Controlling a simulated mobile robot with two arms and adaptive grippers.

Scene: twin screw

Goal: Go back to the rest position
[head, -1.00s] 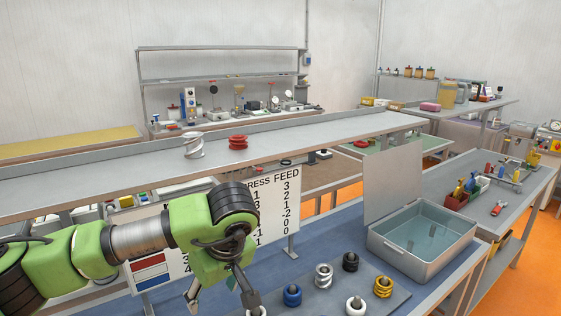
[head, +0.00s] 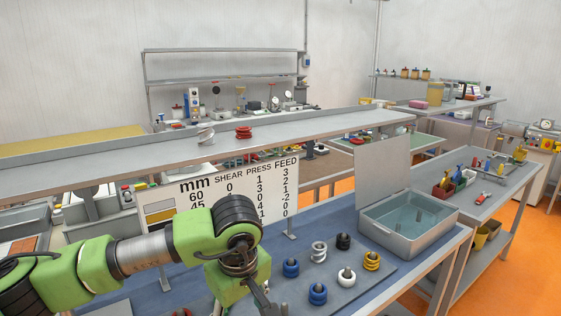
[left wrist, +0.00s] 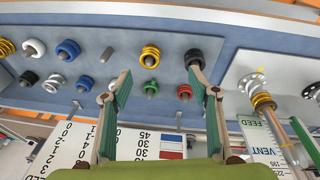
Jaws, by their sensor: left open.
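My left gripper (head: 265,301) hangs over the near edge of the blue bench, its fingertips partly cut off below in the head view. In the left wrist view my left gripper (left wrist: 160,85) is open, its two green-padded fingers spread with nothing between them. Beyond the tips, a yellow ring piece (left wrist: 150,57) stands on a peg of the grey plate. My right gripper is in neither view.
A grey plate (head: 325,292) holds coloured ring pieces on pegs. A metal tub (head: 408,238) with raised lid and bluish liquid stands right. A printed board (head: 240,212) stands behind my arm. A silver spiral (head: 206,135) and red piece (head: 243,132) sit on the shelf.

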